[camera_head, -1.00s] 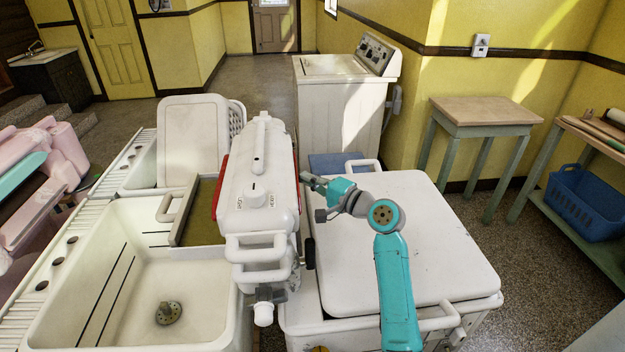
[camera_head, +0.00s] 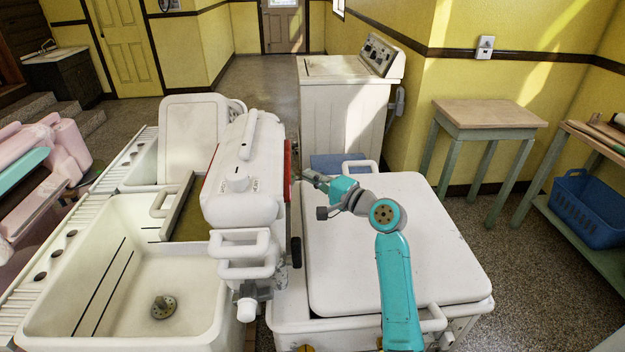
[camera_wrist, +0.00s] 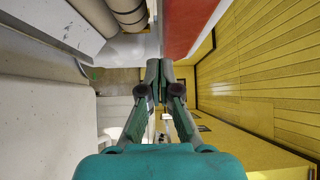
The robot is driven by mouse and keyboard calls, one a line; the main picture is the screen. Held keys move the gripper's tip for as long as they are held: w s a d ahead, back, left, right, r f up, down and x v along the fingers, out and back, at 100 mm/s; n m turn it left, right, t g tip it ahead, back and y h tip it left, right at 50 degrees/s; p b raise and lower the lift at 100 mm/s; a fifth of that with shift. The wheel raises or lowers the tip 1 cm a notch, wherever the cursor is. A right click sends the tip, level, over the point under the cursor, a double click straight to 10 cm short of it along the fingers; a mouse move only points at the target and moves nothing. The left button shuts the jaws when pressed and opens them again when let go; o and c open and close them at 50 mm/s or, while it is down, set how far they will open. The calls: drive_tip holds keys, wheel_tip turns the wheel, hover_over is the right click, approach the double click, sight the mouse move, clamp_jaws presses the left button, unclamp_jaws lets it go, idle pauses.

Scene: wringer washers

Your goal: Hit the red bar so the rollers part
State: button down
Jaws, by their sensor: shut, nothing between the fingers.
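The red bar (camera_head: 288,162) shows as a narrow upright strip on the right side of the white wringer head (camera_head: 240,195). The head leans to the left in the head view. In the wrist view the red bar (camera_wrist: 190,25) fills the top, right of centre.
The white washer lid (camera_head: 400,245) lies under my arm. A double sink (camera_head: 60,320) stands left of the wringer. Another white machine (camera_head: 345,110) stands behind, and a small wooden table (camera_head: 485,112) is at the right.

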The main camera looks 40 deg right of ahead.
drive_tip(key=s+d, duration=0.2)
drive_tip(key=s, duration=0.7)
drive_tip(key=shift+s, duration=0.4)
drive_tip(key=shift+d+r, duration=0.1)
idle(0.4)
